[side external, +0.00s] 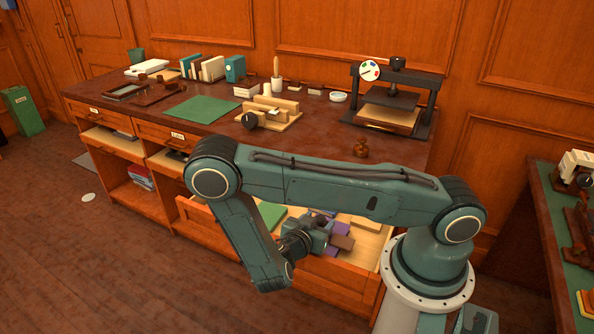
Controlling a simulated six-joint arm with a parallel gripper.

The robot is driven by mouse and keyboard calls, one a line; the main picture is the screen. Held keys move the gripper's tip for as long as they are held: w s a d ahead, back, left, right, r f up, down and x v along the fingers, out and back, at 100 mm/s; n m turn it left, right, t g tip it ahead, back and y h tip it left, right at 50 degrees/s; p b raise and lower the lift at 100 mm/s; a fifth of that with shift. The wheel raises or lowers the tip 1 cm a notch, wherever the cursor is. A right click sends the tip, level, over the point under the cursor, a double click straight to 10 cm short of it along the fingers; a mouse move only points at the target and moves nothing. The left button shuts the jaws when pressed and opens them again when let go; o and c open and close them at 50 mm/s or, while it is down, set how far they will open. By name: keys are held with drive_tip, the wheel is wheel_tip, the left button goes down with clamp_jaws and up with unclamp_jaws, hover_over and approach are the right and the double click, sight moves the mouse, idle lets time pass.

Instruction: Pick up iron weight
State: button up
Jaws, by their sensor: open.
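A small brown knobbed object (361,148) stands on the desk top near its front right edge. It looks like a weight, but I cannot tell for certain that it is the iron weight. My gripper (328,226) is low over the open drawer (365,266) below the desk top, apart from the knobbed object. It is open, and its fingertips are small and partly lost against the things in the drawer. My arm hides part of the drawer and of the desk front.
Purple and brown blocks (340,242) lie in the drawer beside my gripper. A green-topped table (575,260) is at the right.

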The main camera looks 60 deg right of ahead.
drive_tip(key=shift+d+f, duration=0.1)
drive_tip(key=shift+d, duration=0.05)
idle(0.4)
clamp_jaws()
